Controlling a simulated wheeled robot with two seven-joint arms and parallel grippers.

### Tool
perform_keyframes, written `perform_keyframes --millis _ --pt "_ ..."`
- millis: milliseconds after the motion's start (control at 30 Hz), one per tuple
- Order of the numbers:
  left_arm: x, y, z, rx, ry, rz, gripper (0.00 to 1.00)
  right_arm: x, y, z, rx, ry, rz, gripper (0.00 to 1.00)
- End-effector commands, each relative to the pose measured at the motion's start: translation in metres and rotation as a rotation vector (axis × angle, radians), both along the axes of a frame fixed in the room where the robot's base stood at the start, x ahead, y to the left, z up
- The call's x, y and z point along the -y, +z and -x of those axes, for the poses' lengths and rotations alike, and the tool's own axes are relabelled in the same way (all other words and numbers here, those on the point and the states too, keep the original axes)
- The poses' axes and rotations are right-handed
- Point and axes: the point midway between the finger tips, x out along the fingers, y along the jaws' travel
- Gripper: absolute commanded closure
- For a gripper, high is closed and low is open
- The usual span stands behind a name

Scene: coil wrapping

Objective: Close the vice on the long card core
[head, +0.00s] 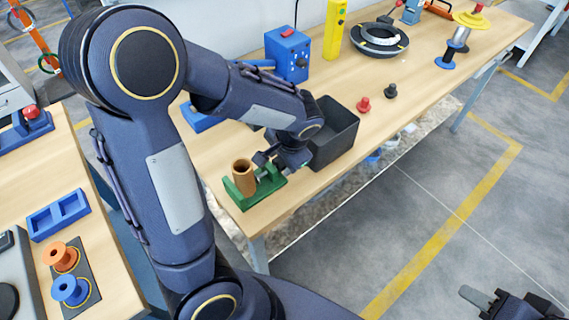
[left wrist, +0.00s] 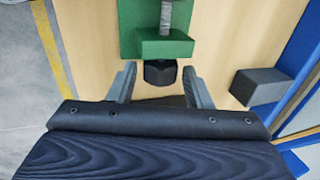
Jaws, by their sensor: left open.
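The long card core (head: 243,176) is a brown tube standing upright in the green vice (head: 240,203) near the corner of the long bench. I cannot tell whether the vice's moving jaw touches the core. In the left wrist view, the vice (left wrist: 165,46) shows its grey screw (left wrist: 176,15) and a dark knob (left wrist: 160,72) at its end. My left gripper (left wrist: 159,68) is open, with one finger on each side of the knob and visible gaps. The core is out of that view. My right gripper (head: 490,302) is at the bottom right, over the floor, away from the vice; its opening is unclear.
A black bin (head: 345,137) stands just right of my left gripper. A red peg (head: 363,104) and a black peg (head: 390,91) stand beyond it. A grey block (left wrist: 259,87) is right of the gripper in the left wrist view. Blue and orange spools (head: 70,290) stand on the left table.

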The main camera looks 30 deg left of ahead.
Motion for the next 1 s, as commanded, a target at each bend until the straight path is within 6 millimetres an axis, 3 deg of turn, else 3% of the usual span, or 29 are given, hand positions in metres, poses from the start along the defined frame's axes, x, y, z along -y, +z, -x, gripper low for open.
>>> perform_keyframes --millis 167,400,500,1000 --pt "0.000 0.000 0.000 0.000 0.000 -0.002 0.55 0.000 0.000 0.000 0.001 0.000 0.000 0.64" --pt "0.007 -0.011 0.002 0.078 -0.009 -0.183 0.55 0.000 -0.044 0.000 0.000 0.000 0.000 0.64" --pt "0.007 -0.009 0.003 0.107 -0.004 -0.259 0.55 0.000 -0.054 0.000 0.000 0.000 0.000 0.64" --pt "0.007 -0.003 0.004 0.121 0.001 -0.292 0.55 0.000 -0.056 0.000 0.001 0.000 0.000 0.64"
